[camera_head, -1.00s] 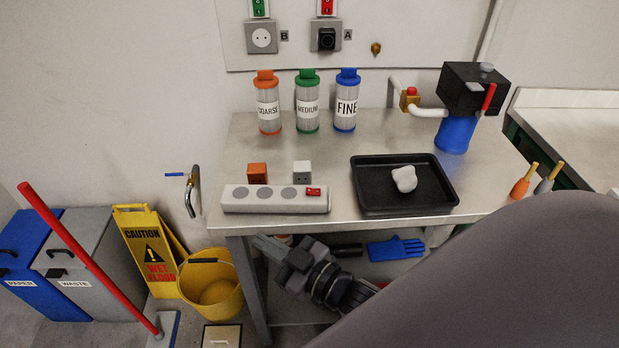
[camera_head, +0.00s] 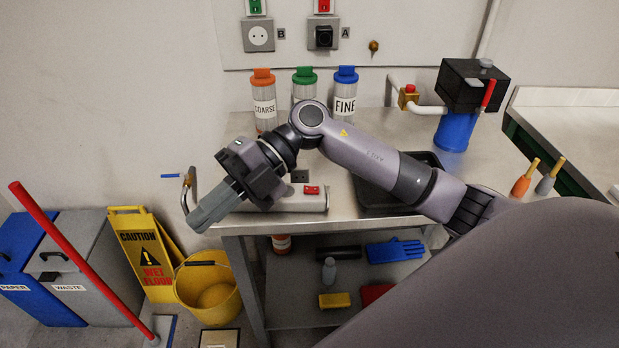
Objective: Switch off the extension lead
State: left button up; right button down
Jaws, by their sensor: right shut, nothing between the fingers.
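The extension lead (camera_head: 300,202) lies at the front left edge of the steel table. My right gripper (camera_head: 205,219) is shut and empty. It points down and left, in front of the lead's left end in the picture; I cannot tell whether it touches the lead. My right arm reaches across the table from the right. My left gripper is not in view.
A black tray (camera_head: 375,208) is partly hidden behind my arm. Orange, green and blue-capped bottles (camera_head: 346,95) stand at the back. A tap (camera_head: 188,190) is left of the table. A yellow bucket (camera_head: 208,290) and caution sign (camera_head: 146,262) stand on the floor.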

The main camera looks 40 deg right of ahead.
jog(key=w+d+t+h, duration=0.1)
jog(key=w+d+h, duration=0.3)
jog(key=d+h, duration=0.5)
notch_tip(320, 180, up, 5)
jog(key=m+t+h+b, duration=0.1)
jog(key=m+t+h, duration=0.1)
jog(key=m+h, duration=0.2)
send_over(308, 189)
jog(key=s+d, duration=0.1)
jog(key=d, duration=0.1)
jog(key=shift+a, duration=0.1)
jog(key=f, duration=0.4)
jog(key=a+f, duration=0.1)
jog(key=f, duration=0.4)
jog(key=w+f, duration=0.1)
jog(key=f, duration=0.4)
jog(key=shift+a, duration=0.25)
